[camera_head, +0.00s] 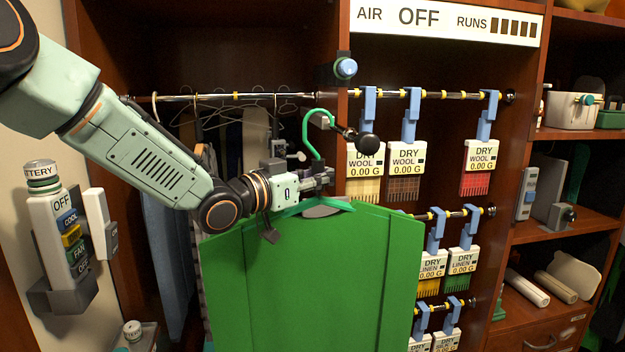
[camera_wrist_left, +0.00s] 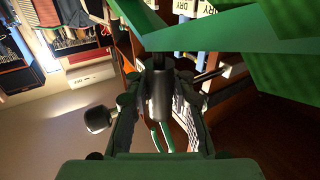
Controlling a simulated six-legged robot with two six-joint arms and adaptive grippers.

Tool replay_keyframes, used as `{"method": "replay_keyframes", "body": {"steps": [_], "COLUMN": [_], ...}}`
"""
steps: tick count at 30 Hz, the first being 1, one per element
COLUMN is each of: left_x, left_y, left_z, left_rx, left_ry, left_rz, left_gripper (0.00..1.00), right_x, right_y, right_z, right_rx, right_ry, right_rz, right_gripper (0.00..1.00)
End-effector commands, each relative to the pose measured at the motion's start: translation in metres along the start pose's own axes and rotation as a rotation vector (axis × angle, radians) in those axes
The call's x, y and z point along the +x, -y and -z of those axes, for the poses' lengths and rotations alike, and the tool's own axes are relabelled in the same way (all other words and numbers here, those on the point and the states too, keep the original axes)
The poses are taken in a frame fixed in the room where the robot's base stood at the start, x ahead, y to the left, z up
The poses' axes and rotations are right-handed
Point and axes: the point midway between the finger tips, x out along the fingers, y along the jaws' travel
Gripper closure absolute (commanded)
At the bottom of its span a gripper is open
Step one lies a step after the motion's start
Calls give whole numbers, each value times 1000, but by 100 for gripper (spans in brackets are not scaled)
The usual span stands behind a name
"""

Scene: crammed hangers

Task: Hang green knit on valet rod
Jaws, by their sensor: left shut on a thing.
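The green knit (camera_head: 320,275), a broad flat green garment, hangs upright on a green hanger (camera_head: 305,135) in front of the open wardrobe. My left gripper (camera_head: 325,178) is shut on the hanger at its neck, just above the garment's collar. The hanger's hook points up beside the short valet rod (camera_head: 347,132), which ends in a black knob. I cannot tell whether the hook is over the rod or only in front of it. In the left wrist view, the knit (camera_wrist_left: 230,30) fills the top and my fingers (camera_wrist_left: 160,105) stand in the middle. My right gripper is not in view.
A rail (camera_head: 215,97) with crowded hangers and clothes runs behind. To the right, several tagged swatches (camera_head: 405,172) hang from short rails by blue clips. A blue-capped black fitting (camera_head: 345,68) juts from the divider above the rod. Shelves (camera_head: 570,132) stand at far right.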

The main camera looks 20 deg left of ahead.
Motion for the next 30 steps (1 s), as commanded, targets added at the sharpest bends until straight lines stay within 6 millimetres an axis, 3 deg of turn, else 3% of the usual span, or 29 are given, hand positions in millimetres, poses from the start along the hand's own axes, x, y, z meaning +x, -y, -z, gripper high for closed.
{"method": "replay_keyframes", "body": {"steps": [25, 30], "left_x": [54, 54], "left_y": [-32, -31], "left_z": [2, -13], "left_rx": [3, 0], "left_ry": [-4, -5], "left_rz": [-3, -1], "left_gripper": [100, 100], "right_x": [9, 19], "right_y": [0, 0], "right_z": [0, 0], "right_rx": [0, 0], "right_ry": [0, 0], "right_rz": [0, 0], "right_gripper": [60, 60]}}
